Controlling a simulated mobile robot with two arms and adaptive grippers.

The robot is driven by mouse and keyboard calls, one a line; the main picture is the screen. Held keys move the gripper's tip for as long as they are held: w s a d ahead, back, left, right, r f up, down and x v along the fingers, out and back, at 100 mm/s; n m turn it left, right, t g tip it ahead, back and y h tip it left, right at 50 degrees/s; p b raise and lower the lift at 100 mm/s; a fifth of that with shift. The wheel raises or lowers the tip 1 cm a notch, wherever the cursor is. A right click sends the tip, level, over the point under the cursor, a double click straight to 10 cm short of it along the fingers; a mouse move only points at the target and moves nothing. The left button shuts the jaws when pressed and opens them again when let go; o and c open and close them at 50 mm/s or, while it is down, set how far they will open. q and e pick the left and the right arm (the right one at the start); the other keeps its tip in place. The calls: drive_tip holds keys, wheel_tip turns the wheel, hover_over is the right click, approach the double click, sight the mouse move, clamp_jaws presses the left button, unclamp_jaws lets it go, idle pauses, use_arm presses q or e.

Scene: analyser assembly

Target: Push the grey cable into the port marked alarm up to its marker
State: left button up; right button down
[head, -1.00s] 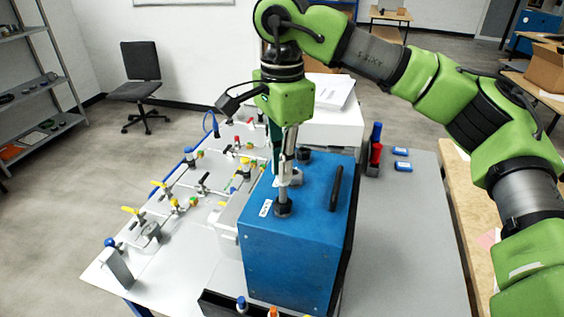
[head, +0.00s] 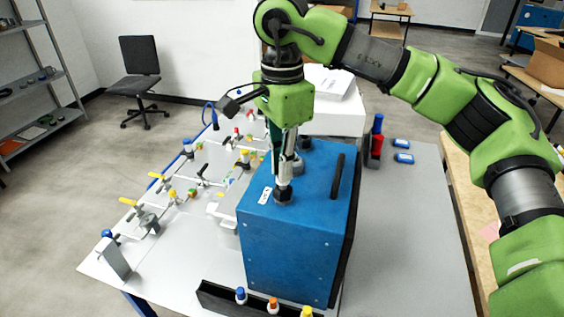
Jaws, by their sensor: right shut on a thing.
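The blue analyser box (head: 294,252) stands on the table. A dark round port fitting (head: 283,196) is on its top, beside a small white label (head: 265,195) whose text is too small to read. My right gripper (head: 285,176) points down just above this fitting, shut on a thin grey piece that I take for the grey cable. Its lower end meets or lies very near the fitting; I cannot tell how deep it sits. The cable's marker cannot be made out. My left gripper is not in view.
A black handle (head: 337,176) stands up on the box's right side. Pipes with coloured valves (head: 173,195) fill the table's left. A black tray (head: 222,298) with colour-capped bottles is in front. A white machine (head: 336,117) stands behind.

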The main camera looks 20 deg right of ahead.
drive_tip(key=shift+f, duration=0.4)
drive_tip(key=c, duration=2)
unclamp_jaws()
drive_tip(key=shift+r+p, duration=2.35)
drive_tip(key=shift+r, duration=1.25)
drive_tip(key=shift+f, duration=0.1)
